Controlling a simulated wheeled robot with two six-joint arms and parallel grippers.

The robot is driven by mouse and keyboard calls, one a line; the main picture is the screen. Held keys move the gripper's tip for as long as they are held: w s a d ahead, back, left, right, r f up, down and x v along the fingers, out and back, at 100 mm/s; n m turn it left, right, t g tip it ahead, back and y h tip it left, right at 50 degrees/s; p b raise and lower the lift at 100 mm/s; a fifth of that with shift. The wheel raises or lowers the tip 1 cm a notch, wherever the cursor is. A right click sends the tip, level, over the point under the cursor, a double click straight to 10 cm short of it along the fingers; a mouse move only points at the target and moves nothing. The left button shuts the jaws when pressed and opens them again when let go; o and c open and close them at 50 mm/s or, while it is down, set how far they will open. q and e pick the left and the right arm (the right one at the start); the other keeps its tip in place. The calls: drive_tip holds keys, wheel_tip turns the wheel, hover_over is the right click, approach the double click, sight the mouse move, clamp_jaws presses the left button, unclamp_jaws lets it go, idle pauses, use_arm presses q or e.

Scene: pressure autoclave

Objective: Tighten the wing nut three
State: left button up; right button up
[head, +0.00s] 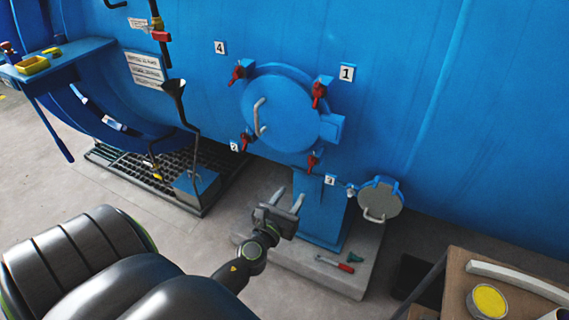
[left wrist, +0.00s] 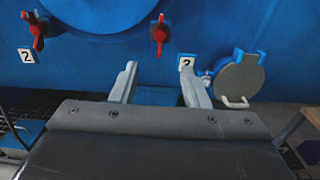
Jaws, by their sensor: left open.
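Wing nut three (head: 312,162) is red and sits at the lower right of the round blue door (head: 280,112), beside the label 3 (head: 330,180). My left gripper (head: 288,200) is open and empty, below the nut and apart from it. In the left wrist view wing nut three (left wrist: 160,34) hangs just beyond and above the gap between the fingers of the left gripper (left wrist: 158,78). The right finger overlaps part of the label there. My right gripper does not show.
Other red wing nuts sit by labels 1 (head: 319,95), 2 (head: 245,142) and 4 (head: 237,74). A small round grey cover (head: 380,198) is right of the blue pedestal (head: 320,212). A red-handled tool (head: 335,264) lies on the plinth. A brown table (head: 455,285) stands lower right.

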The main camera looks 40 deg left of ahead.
use_arm(q)
drive_tip(key=shift+v, duration=1.45)
drive_tip(key=s+f+n+g, duration=0.3)
drive_tip(key=s+f+n, duration=0.25)
drive_tip(key=f, duration=0.55)
drive_tip(key=s+f+n+g+h, duration=0.1)
drive_tip(key=s+f+n+g, duration=0.25)
drive_tip(key=f+n, duration=0.5)
drive_tip(key=s+f+n+g, duration=0.3)
drive_tip(key=s+f+n, duration=0.15)
drive_tip(key=f, duration=0.75)
drive_tip(key=s+d+f+n+g, duration=0.1)
drive_tip(key=s+f+n+g, duration=0.1)
drive_tip(key=s+f+n, duration=0.2)
drive_tip(key=s+d+f+n+g+h, duration=0.1)
drive_tip(key=s+f+n, duration=0.4)
drive_tip(key=s, duration=0.6)
drive_tip(key=s+d+f+n+g+h, duration=0.1)
drive_tip(key=s+f+n+g, duration=0.2)
drive_tip(key=s+n, duration=0.3)
drive_tip(key=shift+s+d+f+g, duration=0.35)
drive_tip(key=shift+s+f, duration=0.3)
drive_tip(key=shift+s, duration=0.6)
drive_tip(key=shift+n, duration=0.25)
drive_tip(key=shift+c, duration=0.6)
drive_tip(key=shift+s+a, duration=0.1)
